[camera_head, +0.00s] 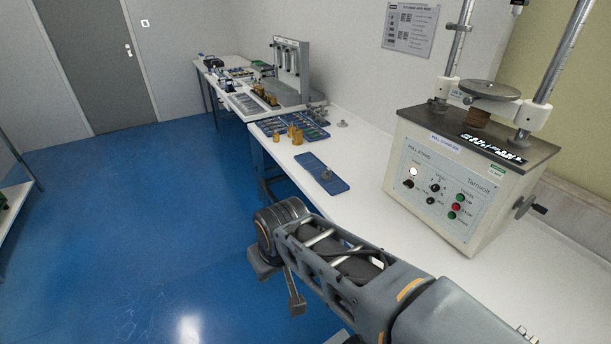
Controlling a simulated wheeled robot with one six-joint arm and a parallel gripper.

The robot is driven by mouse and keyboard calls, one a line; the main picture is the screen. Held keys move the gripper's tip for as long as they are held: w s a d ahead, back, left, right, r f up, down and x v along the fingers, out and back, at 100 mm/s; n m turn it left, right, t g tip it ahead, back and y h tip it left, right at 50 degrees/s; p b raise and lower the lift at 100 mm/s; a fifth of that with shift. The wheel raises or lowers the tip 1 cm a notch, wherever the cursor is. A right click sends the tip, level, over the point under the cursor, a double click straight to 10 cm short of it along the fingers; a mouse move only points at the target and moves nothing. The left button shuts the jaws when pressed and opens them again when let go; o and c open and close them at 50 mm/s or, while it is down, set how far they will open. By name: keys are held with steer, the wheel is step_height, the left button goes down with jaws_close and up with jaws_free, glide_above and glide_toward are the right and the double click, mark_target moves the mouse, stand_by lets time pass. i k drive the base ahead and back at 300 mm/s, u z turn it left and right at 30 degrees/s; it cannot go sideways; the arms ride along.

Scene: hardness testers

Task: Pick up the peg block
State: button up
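No object here is plainly marked as the peg block, and I cannot tell which one it is. A small brown block (478,117) sits on top of the pull tester (450,185), under a round metal disc. My arm reaches in from the lower right. My gripper (280,285) is low at its far end, over the blue floor beside the bench, apart from these objects. The arm partly hides it, and its opening is unclear.
The long white bench (365,205) runs along the right wall. Brass weights (296,136) and a blue tray (310,128) lie farther back. A grey stand (290,75) is beyond them. The tester's metal columns rise at right. The blue floor at left is clear.

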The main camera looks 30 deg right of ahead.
mark_target(326, 176)
steer(key=i, duration=3.75)
steer(key=z, duration=3.5)
